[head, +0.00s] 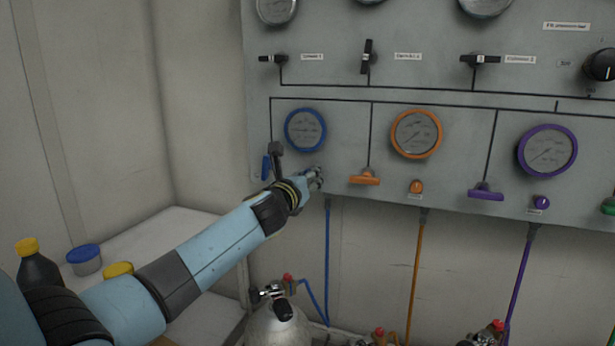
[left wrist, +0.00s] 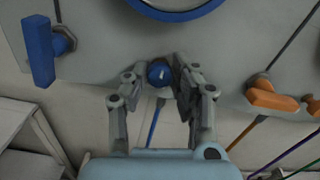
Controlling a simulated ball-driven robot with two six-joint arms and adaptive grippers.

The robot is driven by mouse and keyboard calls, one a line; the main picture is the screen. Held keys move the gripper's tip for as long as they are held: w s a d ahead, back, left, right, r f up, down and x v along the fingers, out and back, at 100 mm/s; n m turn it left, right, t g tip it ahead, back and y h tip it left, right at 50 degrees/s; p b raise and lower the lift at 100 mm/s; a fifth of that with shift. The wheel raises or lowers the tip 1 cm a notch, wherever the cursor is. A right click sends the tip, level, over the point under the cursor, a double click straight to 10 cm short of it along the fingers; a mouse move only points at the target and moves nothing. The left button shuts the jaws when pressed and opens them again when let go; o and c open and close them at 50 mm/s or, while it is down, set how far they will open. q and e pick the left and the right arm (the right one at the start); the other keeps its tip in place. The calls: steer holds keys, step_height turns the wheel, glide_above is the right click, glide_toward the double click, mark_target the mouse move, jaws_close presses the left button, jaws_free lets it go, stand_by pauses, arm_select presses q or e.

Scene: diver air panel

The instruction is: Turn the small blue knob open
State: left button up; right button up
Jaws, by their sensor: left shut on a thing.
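The small blue knob (left wrist: 160,73) sits low on the panel under the blue-rimmed gauge (head: 305,130), and a white mark shows on its face. In the left wrist view my left gripper (left wrist: 160,80) has its two fingers on either side of the knob, shut on it. In the head view the left gripper (head: 314,180) reaches the panel's lower edge and hides the knob. The larger blue lever handle (left wrist: 40,50) is to the left of the knob and apart from the fingers. My right gripper is in neither view.
To the right on the grey panel (head: 450,95) are an orange handle (head: 364,178), a small orange knob (head: 416,186) and a purple handle (head: 486,192). A blue hose (head: 327,260) hangs below. A white shelf (head: 150,245) with jars is at the lower left.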

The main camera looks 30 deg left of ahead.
arm_select(q)
jaws_close()
steer(key=shift+f+n+b, duration=0.1)
steer(key=shift+n+b, duration=5.2)
steer(key=shift+n, duration=10.7)
steer(key=o, duration=0.8)
jaws_free()
